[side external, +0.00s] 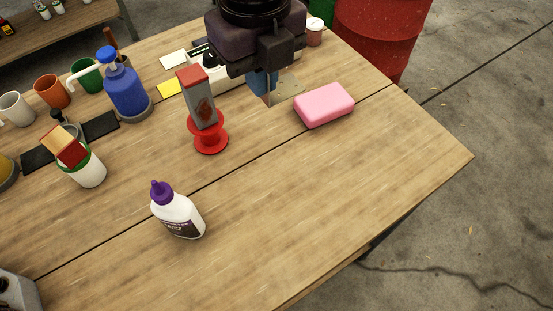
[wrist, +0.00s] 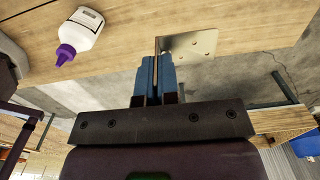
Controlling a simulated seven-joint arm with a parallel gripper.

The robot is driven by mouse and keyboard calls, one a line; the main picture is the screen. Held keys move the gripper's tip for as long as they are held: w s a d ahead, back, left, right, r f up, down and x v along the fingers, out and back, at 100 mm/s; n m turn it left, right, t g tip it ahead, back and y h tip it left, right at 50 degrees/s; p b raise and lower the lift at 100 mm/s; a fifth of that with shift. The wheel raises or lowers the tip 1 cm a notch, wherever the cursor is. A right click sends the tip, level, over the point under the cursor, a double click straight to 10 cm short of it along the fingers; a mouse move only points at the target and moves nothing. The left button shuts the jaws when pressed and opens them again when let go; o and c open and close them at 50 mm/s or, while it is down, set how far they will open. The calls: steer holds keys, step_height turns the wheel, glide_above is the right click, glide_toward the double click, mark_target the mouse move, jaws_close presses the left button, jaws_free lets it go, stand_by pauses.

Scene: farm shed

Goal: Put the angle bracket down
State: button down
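The angle bracket (side external: 290,88) is a thin metal piece with a flat, holed leg. In the side view it is at the back of the table, just left of the pink block and partly hidden by my gripper. In the wrist view the bracket (wrist: 192,43) has one leg between my blue fingertips and its holed leg reaching right. My gripper (wrist: 155,68) is shut on it; in the side view my gripper (side external: 264,84) points down over the table (side external: 330,190). I cannot tell whether the bracket touches the tabletop.
A pink block (side external: 324,105) lies close to the right of the bracket. A red spool (side external: 210,137) with a grey-and-red box (side external: 197,100) on it stands to the left. The front right tabletop is clear.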

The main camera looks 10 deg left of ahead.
steer(key=f, duration=2)
steer(key=shift+w+a+f, duration=0.1)
steer(key=shift+a+f, duration=0.1)
steer(key=shift+f, duration=0.1)
steer(key=shift+f, duration=0.1)
steer(key=c, duration=1.4)
jaws_free()
steer(key=shift+o, duration=0.2)
step_height(320, 180, up, 12)
